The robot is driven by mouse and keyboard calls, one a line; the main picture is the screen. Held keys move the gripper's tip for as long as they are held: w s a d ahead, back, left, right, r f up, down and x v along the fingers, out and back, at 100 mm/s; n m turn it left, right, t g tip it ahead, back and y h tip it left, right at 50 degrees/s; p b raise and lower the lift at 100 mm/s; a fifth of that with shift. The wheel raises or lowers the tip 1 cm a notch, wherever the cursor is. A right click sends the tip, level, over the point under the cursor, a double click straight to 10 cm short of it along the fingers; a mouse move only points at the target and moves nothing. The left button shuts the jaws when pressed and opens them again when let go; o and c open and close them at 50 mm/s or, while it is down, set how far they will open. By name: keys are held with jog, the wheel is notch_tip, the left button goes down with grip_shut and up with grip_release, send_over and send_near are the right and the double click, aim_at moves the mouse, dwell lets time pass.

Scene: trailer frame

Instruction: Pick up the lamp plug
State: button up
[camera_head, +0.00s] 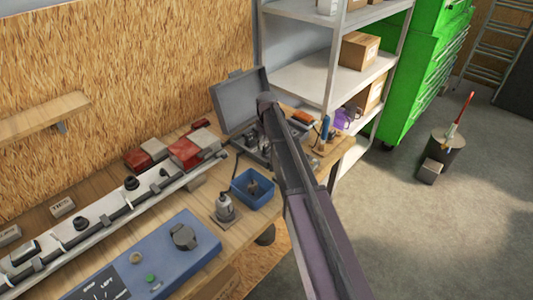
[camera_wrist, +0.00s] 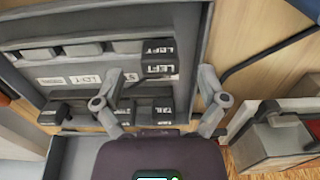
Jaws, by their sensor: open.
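A grey case with an open lid (camera_head: 240,100) stands on the workbench in the head view, and my arm covers part of its contents. In the wrist view, a grey compartmented tray (camera_wrist: 22,60) holds several dark blocks. One block (camera_wrist: 158,65), marked LEFT, lies between my fingers in the picture. Another block (camera_wrist: 155,112), marked TAIL, is nearer my palm. I cannot tell for sure which of these is the lamp plug. My gripper (camera_wrist: 161,73) is open over the tray, fingers spread, with nothing visibly held. Contact with the block is unclear.
A dark cable (camera_wrist: 270,52) crosses the bench at right in the wrist view. A blue panel (camera_head: 170,262) and a light bar (camera_head: 85,238) lie left. Shelving (camera_head: 305,80) stands behind.

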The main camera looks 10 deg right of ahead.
jog(key=shift+f+b, duration=0.85)
jog(key=shift+f, duration=0.25)
jog(key=c, duration=0.8)
